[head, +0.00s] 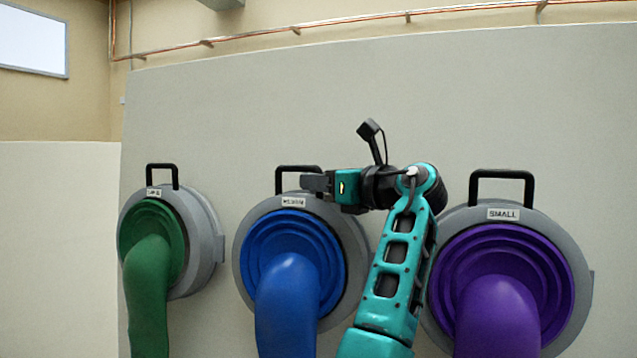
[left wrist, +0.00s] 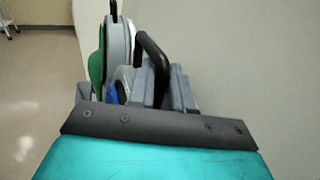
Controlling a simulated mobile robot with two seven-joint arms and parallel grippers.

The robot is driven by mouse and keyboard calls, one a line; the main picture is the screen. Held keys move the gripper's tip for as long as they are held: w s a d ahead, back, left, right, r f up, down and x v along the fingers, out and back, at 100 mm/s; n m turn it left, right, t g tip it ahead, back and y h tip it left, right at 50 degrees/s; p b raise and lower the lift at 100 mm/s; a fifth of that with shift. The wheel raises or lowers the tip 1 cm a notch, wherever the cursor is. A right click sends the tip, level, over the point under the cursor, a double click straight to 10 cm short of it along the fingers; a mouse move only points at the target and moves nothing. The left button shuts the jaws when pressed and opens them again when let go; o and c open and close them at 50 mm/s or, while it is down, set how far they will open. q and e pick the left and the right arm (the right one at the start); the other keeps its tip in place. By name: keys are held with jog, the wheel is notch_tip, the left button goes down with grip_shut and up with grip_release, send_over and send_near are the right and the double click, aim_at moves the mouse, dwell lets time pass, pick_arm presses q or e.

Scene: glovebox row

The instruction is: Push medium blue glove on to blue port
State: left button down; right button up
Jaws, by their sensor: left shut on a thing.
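The medium blue glove (head: 287,295) hangs from a round grey ring (head: 244,245) with a "MEDIUM" label and a black handle (head: 284,169) on top. Its blue ribbed cuff faces me and the sleeve droops downward. My left gripper (head: 310,184) comes from the right and is shut on the handle. In the left wrist view the handle (left wrist: 152,50) rises between the fingers, with a sliver of blue (left wrist: 112,92) below. The blue port is hidden behind the ring, so I cannot tell whether they touch. My right gripper is out of view.
A green glove (head: 150,280) on its own grey ring is at the left, and a purple one (head: 498,310) labelled "SMALL" is at the right. The pale panel (head: 400,90) above them is clear. My left forearm passes between the blue and purple rings.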

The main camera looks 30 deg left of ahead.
pick_arm(q)
jog(key=shift+s+d+r, duration=0.1)
jog(key=shift+s+r, duration=0.1)
jog(key=shift+s+d+r+b, duration=0.1)
jog(key=shift+s+d+b, duration=0.1)
jog(key=shift+s, duration=0.5)
jog(key=shift+s+d+r+b, duration=0.1)
jog(key=shift+s+d, duration=0.05)
jog(key=shift+s, duration=0.75)
jog(key=shift+s+d+r, duration=0.1)
jog(key=shift+s+d, duration=0.1)
jog(key=shift+s, duration=0.5)
jog(key=shift+s+d+r, duration=0.1)
jog(key=shift+s+d, duration=0.05)
jog(key=shift+s, duration=0.5)
jog(key=shift+s+d, duration=0.1)
jog(key=shift+s, duration=0.2)
jog(key=s+d, duration=0.1)
jog(key=s, duration=0.6)
jog(key=shift+s+d+r, duration=0.25)
jog(key=shift+d+r, duration=0.15)
jog(key=shift+r, duration=0.05)
